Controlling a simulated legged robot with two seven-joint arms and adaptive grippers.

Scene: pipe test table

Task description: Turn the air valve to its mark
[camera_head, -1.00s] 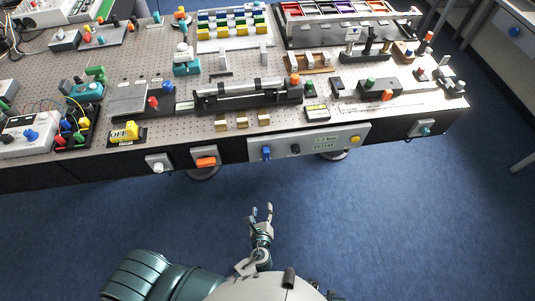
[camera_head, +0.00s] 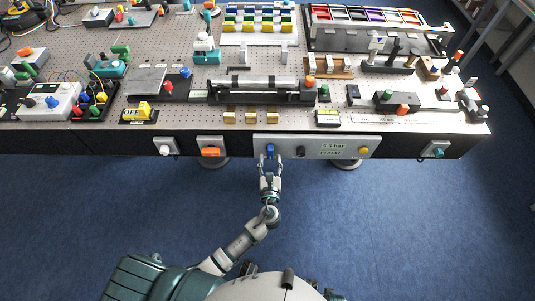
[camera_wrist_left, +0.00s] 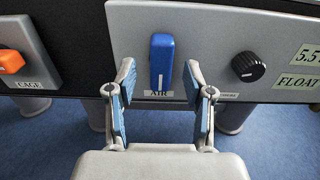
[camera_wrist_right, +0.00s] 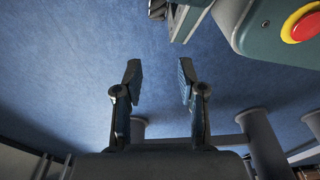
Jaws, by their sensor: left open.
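The air valve is a blue lever handle (camera_wrist_left: 162,62) on a grey panel (camera_wrist_left: 210,22) on the table's front face, above a label reading AIR. My right gripper (camera_wrist_right: 157,78) is open and empty over the blue floor.
A black knob (camera_wrist_left: 248,66) sits right of the handle on the same panel, near a display reading 5.5 and a FLOAT label. An orange switch (camera_wrist_left: 10,62) labelled CAGE is to the left. The perforated tabletop (camera_head: 170,50) above is crowded. The floor in front is clear.

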